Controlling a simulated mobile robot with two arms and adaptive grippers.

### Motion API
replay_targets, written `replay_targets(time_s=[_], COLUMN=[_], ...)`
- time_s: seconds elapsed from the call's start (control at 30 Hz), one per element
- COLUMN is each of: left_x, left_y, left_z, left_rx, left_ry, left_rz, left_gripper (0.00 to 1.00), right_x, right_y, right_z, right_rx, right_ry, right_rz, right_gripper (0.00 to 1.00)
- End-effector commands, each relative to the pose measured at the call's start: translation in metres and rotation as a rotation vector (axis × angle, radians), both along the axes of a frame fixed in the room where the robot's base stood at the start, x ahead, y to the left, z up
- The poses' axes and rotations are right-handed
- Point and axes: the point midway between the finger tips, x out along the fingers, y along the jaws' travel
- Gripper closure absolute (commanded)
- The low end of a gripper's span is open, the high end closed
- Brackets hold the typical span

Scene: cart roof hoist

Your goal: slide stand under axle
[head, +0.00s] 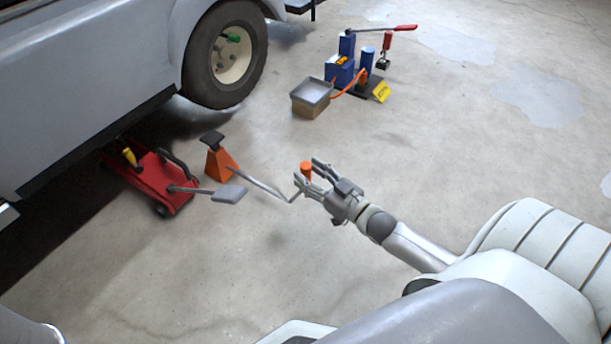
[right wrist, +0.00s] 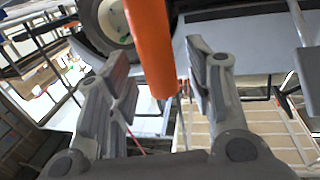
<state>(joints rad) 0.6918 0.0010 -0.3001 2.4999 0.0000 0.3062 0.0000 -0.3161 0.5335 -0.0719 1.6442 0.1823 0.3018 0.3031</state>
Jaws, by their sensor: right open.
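An orange jack stand (head: 220,163) with a dark top stands on the floor beside the vehicle. A thin grey rod (head: 268,188) runs from near the stand to an upright orange grip (head: 306,168). My right gripper (head: 307,175) is open at this grip. In the right wrist view the orange grip (right wrist: 150,45) shows between the two spread fingers, with gaps on both sides. The red floor jack (head: 155,180), with a grey pedal (head: 229,193), sits left of the stand, partly under the vehicle. The axle is hidden under the body. My left gripper is out of view.
The grey vehicle (head: 90,70) and its wheel (head: 225,55) bound the far left. A grey tray (head: 311,95) and a blue pump unit (head: 345,70) with a red lever stand farther back.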

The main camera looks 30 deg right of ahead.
Motion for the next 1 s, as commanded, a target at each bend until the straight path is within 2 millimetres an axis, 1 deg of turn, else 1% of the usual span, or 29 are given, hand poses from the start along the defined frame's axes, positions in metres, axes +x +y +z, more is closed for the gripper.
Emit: replay_targets(time_s=[0.03, 0.2, 0.5, 0.57, 0.87, 0.9, 1.0], left_x=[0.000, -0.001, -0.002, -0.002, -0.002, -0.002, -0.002], left_y=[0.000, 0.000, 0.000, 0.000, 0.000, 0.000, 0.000], left_z=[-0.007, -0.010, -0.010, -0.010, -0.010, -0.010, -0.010], left_rx=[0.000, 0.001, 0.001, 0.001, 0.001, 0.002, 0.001], left_ry=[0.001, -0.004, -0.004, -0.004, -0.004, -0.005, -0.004], left_rz=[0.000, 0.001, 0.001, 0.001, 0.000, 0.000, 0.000], left_gripper=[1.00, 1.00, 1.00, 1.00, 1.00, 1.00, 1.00], right_x=[0.007, 0.018, 0.020, 0.020, 0.020, 0.020, 0.020], right_y=[0.002, 0.004, 0.004, 0.004, 0.004, 0.004, 0.004], right_z=[-0.002, -0.001, 0.000, 0.000, 0.000, 0.000, 0.000], right_rx=[0.001, 0.001, 0.001, 0.001, 0.001, 0.001, 0.001], right_ry=[-0.004, -0.002, 0.000, 0.000, 0.000, 0.000, 0.000], right_rz=[0.001, 0.001, 0.000, 0.000, 0.000, 0.000, 0.001], right_gripper=[0.52, 0.52, 0.52, 0.59, 0.97, 1.00, 1.00])
